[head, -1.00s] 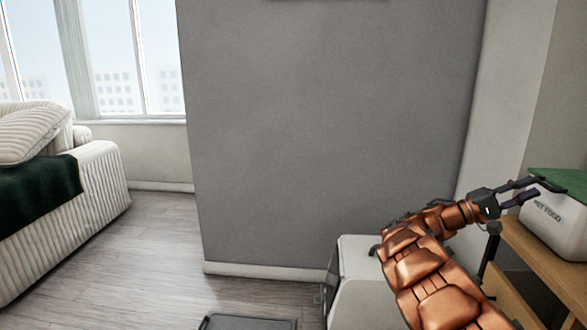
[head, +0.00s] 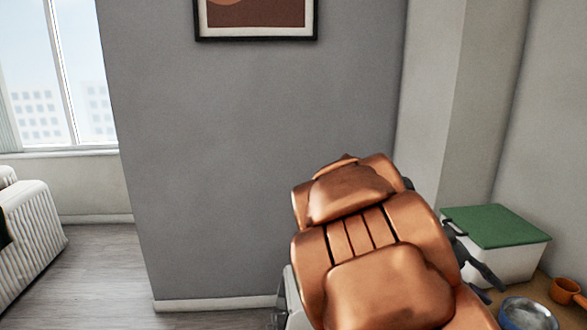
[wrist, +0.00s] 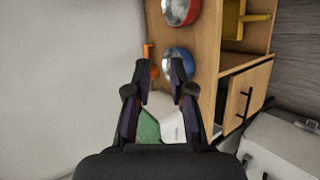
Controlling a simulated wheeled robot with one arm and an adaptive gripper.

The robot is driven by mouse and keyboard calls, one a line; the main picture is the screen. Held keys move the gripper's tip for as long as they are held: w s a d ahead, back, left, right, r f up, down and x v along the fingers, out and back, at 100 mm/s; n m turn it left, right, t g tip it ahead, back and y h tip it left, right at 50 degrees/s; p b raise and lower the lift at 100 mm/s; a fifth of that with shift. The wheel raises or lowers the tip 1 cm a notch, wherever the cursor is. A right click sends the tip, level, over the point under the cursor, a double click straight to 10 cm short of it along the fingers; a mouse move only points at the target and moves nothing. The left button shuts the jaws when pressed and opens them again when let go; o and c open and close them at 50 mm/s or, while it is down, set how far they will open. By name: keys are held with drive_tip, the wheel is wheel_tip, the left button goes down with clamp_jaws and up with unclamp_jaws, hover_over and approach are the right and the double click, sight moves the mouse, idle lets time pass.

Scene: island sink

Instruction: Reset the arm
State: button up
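My gripper (wrist: 159,66) shows in the wrist view with its two dark fingers apart and nothing held between them. In the head view, the dark fingers of my gripper (head: 468,252) stick out from behind my copper-coloured arm, in front of the white box with the green lid (head: 497,235). The arm fills the lower middle and hides the rest of the gripper. In the wrist view the white box (wrist: 163,112) shows between and behind the fingers; I cannot tell whether they touch it.
A grey wall (head: 240,150) with a framed picture (head: 256,20) is ahead. Open floor (head: 95,270) lies left.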

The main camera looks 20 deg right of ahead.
drive_tip(key=s+a+n+t+y+p, duration=0.1)
drive_tip(key=s+a+y+p, duration=0.1)
drive_tip(key=a, duration=0.7)
drive_tip(key=s+a+n+t+y+p, duration=0.2)
drive_tip(key=a+p, duration=0.4)
drive_tip(key=a, duration=0.4)
drive_tip(key=s+a+n+t+y+p, duration=0.1)
drive_tip(key=s+a+y+p, duration=0.3)
drive_tip(key=a, duration=0.6)
drive_tip(key=shift+n+t+y, duration=0.4)
drive_tip(key=shift+n+y, duration=0.2)
drive_tip(key=shift+y, duration=0.2)
drive_tip(key=shift+s+a, duration=0.1)
